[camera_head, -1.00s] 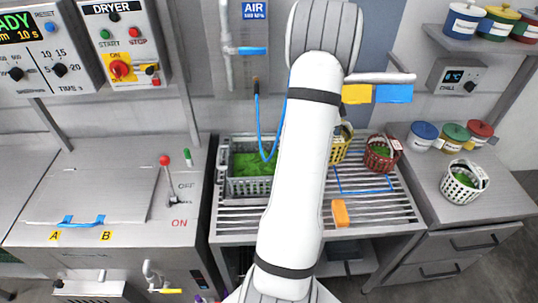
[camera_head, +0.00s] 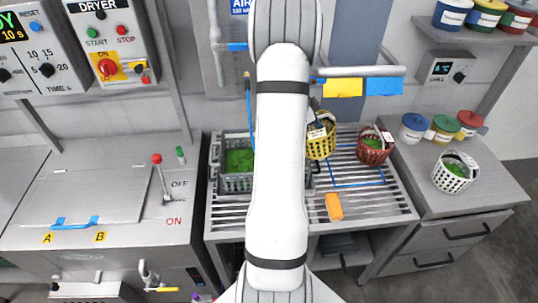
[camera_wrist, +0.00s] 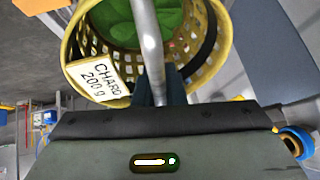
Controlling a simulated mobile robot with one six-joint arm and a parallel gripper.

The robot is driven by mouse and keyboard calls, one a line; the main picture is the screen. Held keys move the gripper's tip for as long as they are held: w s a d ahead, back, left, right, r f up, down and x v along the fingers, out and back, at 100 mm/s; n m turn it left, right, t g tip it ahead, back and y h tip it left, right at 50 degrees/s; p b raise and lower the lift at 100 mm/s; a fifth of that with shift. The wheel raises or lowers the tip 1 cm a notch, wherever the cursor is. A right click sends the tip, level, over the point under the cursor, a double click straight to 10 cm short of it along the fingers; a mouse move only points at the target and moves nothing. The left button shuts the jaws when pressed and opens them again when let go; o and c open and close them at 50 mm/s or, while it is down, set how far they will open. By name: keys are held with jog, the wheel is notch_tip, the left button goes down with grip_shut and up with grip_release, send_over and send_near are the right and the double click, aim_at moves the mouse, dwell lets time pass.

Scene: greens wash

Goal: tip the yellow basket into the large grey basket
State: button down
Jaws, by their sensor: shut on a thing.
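The yellow basket (camera_head: 320,147) is beside the upper right of my arm in the head view. It holds green leaves and has a CHARD 200 g tag. In the wrist view, my gripper (camera_wrist: 163,92) is shut on the handle of the yellow basket (camera_wrist: 218,62), with the leaves still inside. The large grey basket (camera_head: 236,183) stands on the slatted rack to the left of the yellow basket. It contains greens, and my arm hides its right part. In the head view my arm hides most of the gripper.
A red basket (camera_head: 372,152) with greens stands right of the yellow one, near a blue outline on the rack (camera_head: 385,205). An orange block (camera_head: 334,206) lies in front. A white basket (camera_head: 450,176) and several lidded tubs stand on the right counter.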

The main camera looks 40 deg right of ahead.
jog(key=shift+w+a+g+h, duration=0.3)
jog(key=shift+w+a+h, duration=0.1)
jog(key=shift+w+a, duration=0.1)
jog(key=shift+w+a+r, duration=0.2)
jog(key=shift+a, duration=0.05)
jog(key=a+h+b, duration=0.1)
jog(key=b, duration=0.1)
jog(key=w+a+g+h+b, duration=0.1)
jog(key=b, duration=0.2)
jog(key=w+g+b, duration=0.1)
jog(key=b, duration=0.1)
jog(key=shift+w+a+f+n+h+b, duration=0.2)
jog(key=shift+a+f+n+h+b, duration=0.1)
jog(key=shift+a+h+b, duration=0.1)
jog(key=shift+a+b, duration=0.15)
jog(key=shift+b, duration=0.35)
jog(key=shift+w+r, duration=0.1)
jog(key=shift+r, duration=0.1)
jog(key=b, duration=0.1)
jog(key=a+g+h+b, duration=0.1)
jog(key=b, duration=0.1)
jog(key=shift+w+f+h+b, duration=0.3)
jog(key=shift+w, duration=0.05)
jog(key=shift+w+a+f+b, duration=0.1)
jog(key=shift+b, duration=0.45)
